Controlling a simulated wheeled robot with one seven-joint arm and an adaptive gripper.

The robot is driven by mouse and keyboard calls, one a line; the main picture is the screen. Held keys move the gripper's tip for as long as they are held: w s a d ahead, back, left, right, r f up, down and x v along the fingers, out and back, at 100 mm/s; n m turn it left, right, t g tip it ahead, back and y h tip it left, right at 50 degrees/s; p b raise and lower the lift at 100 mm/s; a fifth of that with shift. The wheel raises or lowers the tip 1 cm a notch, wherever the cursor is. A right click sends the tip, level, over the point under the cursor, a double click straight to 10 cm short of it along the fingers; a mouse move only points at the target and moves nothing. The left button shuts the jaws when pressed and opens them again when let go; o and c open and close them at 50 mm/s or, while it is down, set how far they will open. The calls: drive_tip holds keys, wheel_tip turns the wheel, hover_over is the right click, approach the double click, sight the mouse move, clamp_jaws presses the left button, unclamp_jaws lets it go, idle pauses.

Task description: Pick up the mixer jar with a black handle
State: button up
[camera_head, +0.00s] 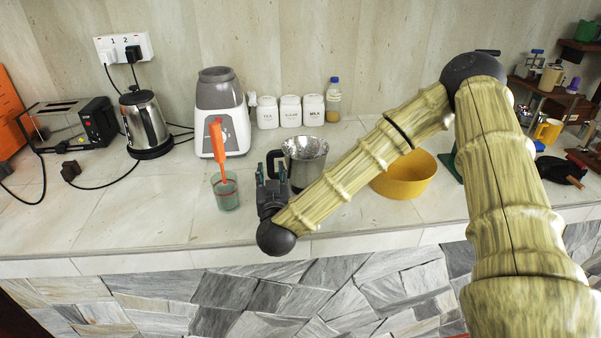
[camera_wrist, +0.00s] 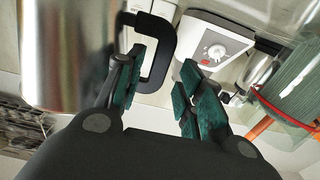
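The mixer jar (camera_head: 308,151) is a silver metal cup standing upright on the counter, its black handle (camera_head: 270,162) on the left side. In the wrist view the jar (camera_wrist: 68,50) fills the upper left and its black loop handle (camera_wrist: 160,50) shows at the top middle. My gripper (camera_head: 271,174) is just in front of the handle, fingers pointing toward the back wall. In the wrist view my gripper (camera_wrist: 162,65) is open, with the handle's outer bar seen between the green-padded fingertips. I cannot tell whether either finger touches it. My arm covers part of the jar's lower right.
A glass (camera_head: 227,197) with an orange-handled utensil (camera_head: 217,145) stands close left of my gripper. Behind are the mixer base (camera_head: 222,115) and white canisters (camera_head: 291,111). A yellow bowl (camera_head: 405,180) sits right, partly behind my arm. A kettle (camera_head: 145,124) and toaster (camera_head: 70,124) stand left.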

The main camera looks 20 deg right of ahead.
sight(271, 167)
drive_tip(key=shift+p+x, duration=0.3)
drive_tip(key=shift+x, duration=2)
clamp_jaws()
